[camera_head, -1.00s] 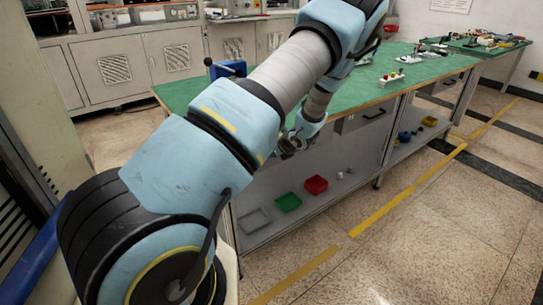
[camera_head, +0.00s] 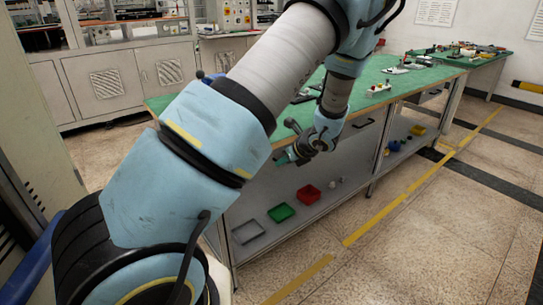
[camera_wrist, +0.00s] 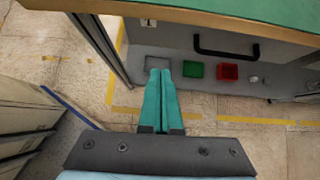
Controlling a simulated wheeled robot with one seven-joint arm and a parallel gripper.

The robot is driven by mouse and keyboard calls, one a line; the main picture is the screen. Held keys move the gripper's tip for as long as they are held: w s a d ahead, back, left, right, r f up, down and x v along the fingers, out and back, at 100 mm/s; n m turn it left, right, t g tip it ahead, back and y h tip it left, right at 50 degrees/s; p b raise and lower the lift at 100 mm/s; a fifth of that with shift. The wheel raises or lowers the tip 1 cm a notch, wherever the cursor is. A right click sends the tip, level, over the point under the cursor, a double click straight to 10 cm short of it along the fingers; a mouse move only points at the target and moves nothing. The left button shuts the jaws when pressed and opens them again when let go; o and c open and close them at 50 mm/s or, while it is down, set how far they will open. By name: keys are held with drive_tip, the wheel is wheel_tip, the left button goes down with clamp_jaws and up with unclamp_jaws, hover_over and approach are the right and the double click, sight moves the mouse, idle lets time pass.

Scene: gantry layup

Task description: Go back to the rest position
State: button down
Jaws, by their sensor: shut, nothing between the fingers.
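My gripper (camera_head: 288,157) hangs at the end of my blue and grey arm, in front of the front edge of the green-topped workbench (camera_head: 172,103). In the wrist view, its two green fingers (camera_wrist: 160,75) lie together with nothing between them. They point toward the bench's lower shelf, and the bench edge runs across the top of that view. The arm hides part of the bench top in the head view.
On the lower shelf are a grey tray (camera_head: 248,232), a green tray (camera_head: 281,212) and a red tray (camera_head: 308,193). A drawer handle (camera_wrist: 226,48) juts from the bench. A grey cabinet (camera_head: 92,88) stands behind. The floor at right is clear.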

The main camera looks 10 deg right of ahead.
drive_tip(key=s+a+r+n+g, duration=0.2)
drive_tip(key=s+a+r+n, duration=0.1)
drive_tip(key=a+n, duration=0.3)
drive_tip(key=s+a+r+n+g, duration=0.2)
drive_tip(key=s+a+r+n, duration=0.1)
drive_tip(key=a+n, duration=0.35)
drive_tip(key=s+a+r+n+g+h, duration=0.1)
drive_tip(key=s+a+r+n+h, duration=0.1)
drive_tip(key=s+a+r+n, duration=0.2)
drive_tip(key=s+a+r+n+g+h+p, duration=0.1)
drive_tip(key=s+a+r+n, duration=0.3)
drive_tip(key=s+n, duration=0.5)
drive_tip(key=n+h, duration=0.1)
drive_tip(key=n, duration=0.2)
drive_tip(key=shift+s+h, duration=0.2)
drive_tip(key=shift+h, duration=0.1)
